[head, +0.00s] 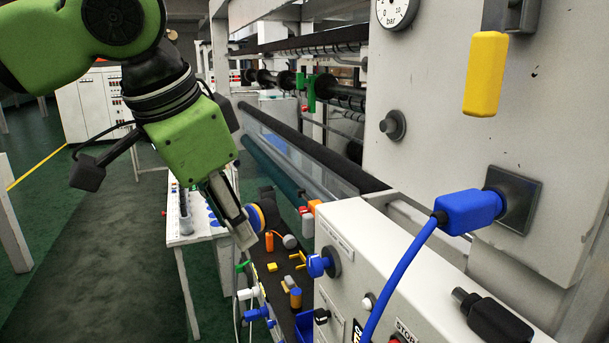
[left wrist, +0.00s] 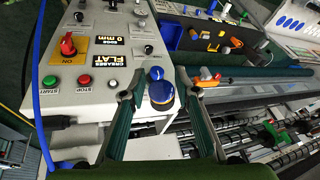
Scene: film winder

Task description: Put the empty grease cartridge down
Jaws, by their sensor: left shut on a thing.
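My left gripper (head: 246,222) hangs from the green arm near the middle of the head view, its fingers pointing down. It is shut on a dark blue cylinder with a yellow band, which I take to be the grease cartridge (head: 263,214). In the left wrist view the cartridge (left wrist: 161,96) shows nearly end-on between the two spread fingers of the left gripper (left wrist: 163,103). In the head view the cartridge is partly behind the fingers, above a dark tray (head: 278,301). My right gripper is not in view.
The control panel (head: 345,215) with a blue knob (head: 318,265) stands just right of the tray. The tray holds several small orange and yellow parts. A white table (head: 182,239) stands left of it. A blue cable with a blue plug (head: 470,213) crosses the right side.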

